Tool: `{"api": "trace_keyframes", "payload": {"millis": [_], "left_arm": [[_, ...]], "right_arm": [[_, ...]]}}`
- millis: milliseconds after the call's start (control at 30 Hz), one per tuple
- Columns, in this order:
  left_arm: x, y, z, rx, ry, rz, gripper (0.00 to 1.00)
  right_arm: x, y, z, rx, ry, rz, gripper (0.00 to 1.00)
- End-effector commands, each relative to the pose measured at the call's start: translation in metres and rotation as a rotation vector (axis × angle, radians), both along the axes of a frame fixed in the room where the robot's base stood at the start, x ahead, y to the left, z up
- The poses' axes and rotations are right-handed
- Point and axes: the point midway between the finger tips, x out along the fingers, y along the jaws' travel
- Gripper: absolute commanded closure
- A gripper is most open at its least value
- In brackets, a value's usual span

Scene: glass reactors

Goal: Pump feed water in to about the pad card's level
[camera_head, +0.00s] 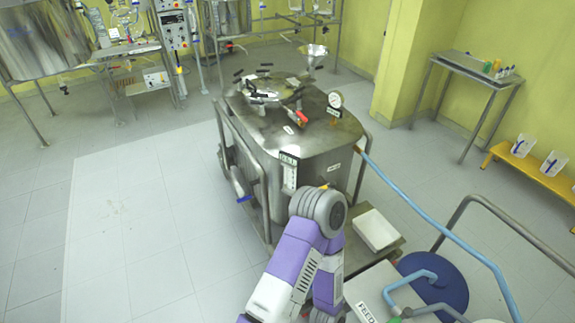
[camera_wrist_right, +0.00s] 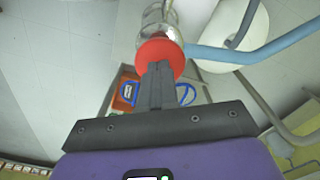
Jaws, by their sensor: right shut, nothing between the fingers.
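The steel vessel (camera_head: 300,140) stands mid-floor in the head view. A narrow white upright strip with a dark-topped card (camera_head: 289,172) is on its near side; its markings are too small to read. A light-blue hose (camera_head: 420,210) runs from the vessel toward a box with a FEED label (camera_head: 364,312). My purple right arm reaches up before the vessel, its gripper hidden there. In the right wrist view my right gripper (camera_wrist_right: 157,70) is shut and empty, its tips at a round red part (camera_wrist_right: 160,52) below a clear cylinder (camera_wrist_right: 158,20); contact is unclear. My left gripper is out of view.
A white tray (camera_head: 376,229) lies right of my arm, near a blue round drum (camera_head: 435,280) and a grey rail (camera_head: 470,205). A side table (camera_head: 470,67) and a yellow bench (camera_head: 535,170) stand at right. The left floor is clear.

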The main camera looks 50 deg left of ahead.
Motion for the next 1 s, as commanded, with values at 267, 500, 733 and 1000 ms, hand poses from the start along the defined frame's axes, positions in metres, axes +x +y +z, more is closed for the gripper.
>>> {"api": "trace_keyframes", "payload": {"millis": [267, 500, 733, 1000], "left_arm": [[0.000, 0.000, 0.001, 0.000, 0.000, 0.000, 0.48], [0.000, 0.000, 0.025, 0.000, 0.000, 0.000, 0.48], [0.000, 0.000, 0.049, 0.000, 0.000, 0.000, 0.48], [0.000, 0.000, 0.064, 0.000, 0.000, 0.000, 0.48]], "right_arm": [[-0.001, 0.000, 0.000, 0.000, 0.005, 0.000, 1.00], [-0.001, 0.000, 0.031, 0.000, 0.005, 0.000, 1.00], [-0.001, 0.001, 0.064, 0.001, 0.003, 0.000, 1.00], [-0.001, 0.000, 0.086, 0.000, 0.003, 0.000, 1.00]]}}
